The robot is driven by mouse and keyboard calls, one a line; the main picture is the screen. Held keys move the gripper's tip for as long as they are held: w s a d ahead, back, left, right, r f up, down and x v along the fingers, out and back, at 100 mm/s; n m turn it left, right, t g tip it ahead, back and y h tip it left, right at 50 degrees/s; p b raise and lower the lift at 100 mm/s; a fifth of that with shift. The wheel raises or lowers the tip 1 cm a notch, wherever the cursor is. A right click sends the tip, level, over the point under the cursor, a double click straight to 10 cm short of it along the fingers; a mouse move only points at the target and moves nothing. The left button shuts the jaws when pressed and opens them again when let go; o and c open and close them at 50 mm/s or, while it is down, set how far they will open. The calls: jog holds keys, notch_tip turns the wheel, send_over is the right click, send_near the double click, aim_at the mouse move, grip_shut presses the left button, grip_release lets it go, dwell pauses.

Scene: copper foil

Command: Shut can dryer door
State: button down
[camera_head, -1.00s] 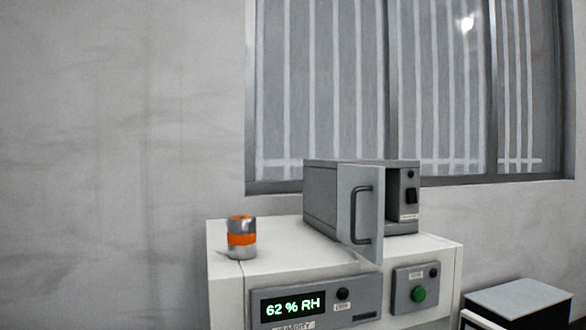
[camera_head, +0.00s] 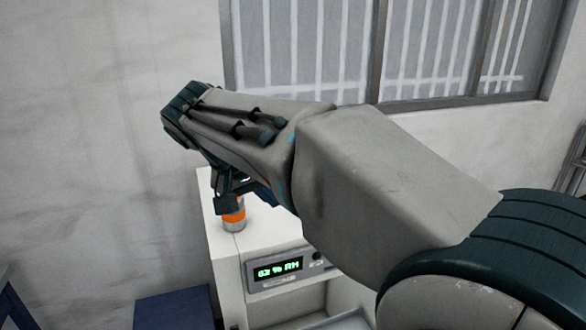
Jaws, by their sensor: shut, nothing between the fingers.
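My gripper (camera_head: 230,197) shows as a small dark shape below my wrist, partly covered by the arm. It is shut and holds nothing. It appears in front of the upper part of a metal can with an orange band (camera_head: 234,219). I cannot tell whether it touches the can.
The can stands on a white cabinet (camera_head: 222,262) with a lit humidity display (camera_head: 278,269) on its front. A barred window (camera_head: 300,50) is in the wall behind. A blue box-like thing (camera_head: 172,310) is at lower left.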

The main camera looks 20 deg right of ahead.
jog(key=w+d+f+p, duration=0.2)
jog(key=d+f+p, duration=0.2)
jog(key=d, duration=0.5)
jog(key=shift+f, duration=0.5)
jog(key=shift+s+d, duration=0.1)
jog(key=shift+d, duration=0.05)
